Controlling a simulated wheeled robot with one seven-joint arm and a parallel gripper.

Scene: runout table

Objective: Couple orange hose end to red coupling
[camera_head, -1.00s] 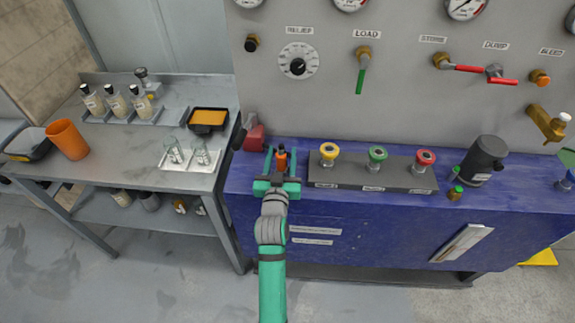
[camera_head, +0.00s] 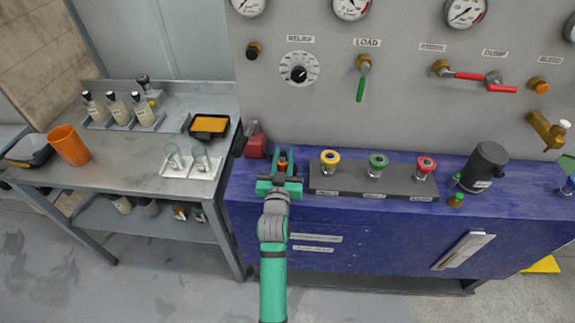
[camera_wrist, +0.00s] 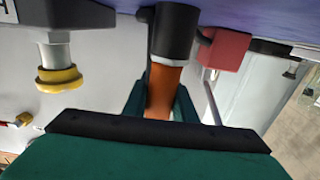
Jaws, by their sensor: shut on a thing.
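My gripper (camera_head: 282,168) is at the left end of the blue bench top, left of the coupling strip. It is shut on the orange hose end (camera_head: 283,163). In the wrist view the orange hose end (camera_wrist: 163,88) sits between the fingers, with a thick black part (camera_wrist: 173,35) beyond it. I cannot tell whether that part rests on the bench. The red coupling (camera_head: 426,165) stands upright at the right end of the dark strip, well right of my gripper and apart from the hose end. It does not show in the wrist view.
The yellow coupling (camera_head: 330,158) and green coupling (camera_head: 378,161) stand between my gripper and the red one. A red block (camera_head: 255,145) is close behind left. A dark canister (camera_head: 485,163) and green-capped bottle (camera_head: 456,199) stand further right. The gauge panel (camera_head: 410,110) rises behind.

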